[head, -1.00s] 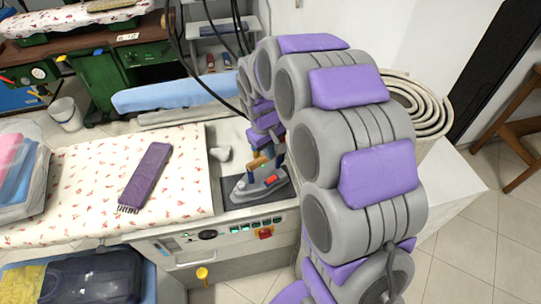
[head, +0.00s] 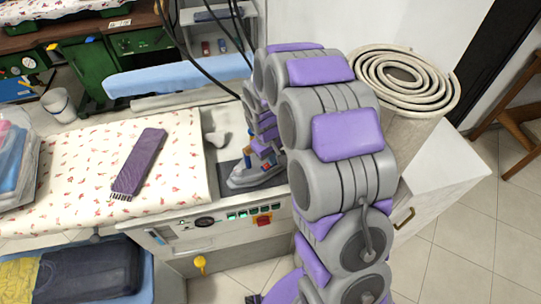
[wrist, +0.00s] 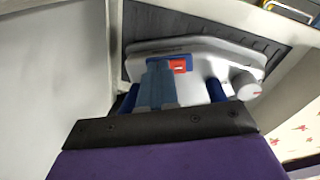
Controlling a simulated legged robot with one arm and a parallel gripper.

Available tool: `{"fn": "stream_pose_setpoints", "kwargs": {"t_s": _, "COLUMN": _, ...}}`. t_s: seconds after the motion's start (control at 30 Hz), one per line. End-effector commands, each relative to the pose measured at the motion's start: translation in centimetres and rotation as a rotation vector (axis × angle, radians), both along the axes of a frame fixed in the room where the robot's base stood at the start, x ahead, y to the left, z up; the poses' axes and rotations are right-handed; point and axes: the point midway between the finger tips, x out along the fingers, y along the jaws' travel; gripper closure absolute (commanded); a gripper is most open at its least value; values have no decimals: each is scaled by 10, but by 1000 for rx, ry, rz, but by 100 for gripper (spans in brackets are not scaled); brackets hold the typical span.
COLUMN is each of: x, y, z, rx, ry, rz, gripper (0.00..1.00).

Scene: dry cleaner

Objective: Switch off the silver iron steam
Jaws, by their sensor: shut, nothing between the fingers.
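The silver iron (head: 243,182) rests on a dark pad at the right end of the ironing table. In the wrist view its silver body (wrist: 225,63) lies across the top, with a red switch (wrist: 179,66) in a blue surround. My gripper (wrist: 159,68) is over the iron, its shut, blue-grey fingers reaching to just left of the red switch. Whether they touch it I cannot tell. Dark blue parts show on both sides of the fingers. My purple gripper body hides the near side of the iron, and my arm covers part of it in the head view.
A control panel (head: 225,218) with a red switch is on the table front. Black cables hang behind the iron.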

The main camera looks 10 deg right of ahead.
Motion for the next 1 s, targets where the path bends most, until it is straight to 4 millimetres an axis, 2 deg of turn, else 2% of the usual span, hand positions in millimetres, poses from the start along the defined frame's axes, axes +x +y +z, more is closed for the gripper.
{"fn": "stream_pose_setpoints", "kwargs": {"t_s": 0.6, "x": 1, "y": -2, "z": -9, "rx": 5, "ry": 6, "rz": 0, "gripper": 100}}
{"fn": "stream_pose_setpoints", "kwargs": {"t_s": 1.0, "x": -8, "y": 14, "z": -9, "rx": 4, "ry": 16, "rz": -1, "gripper": 100}}
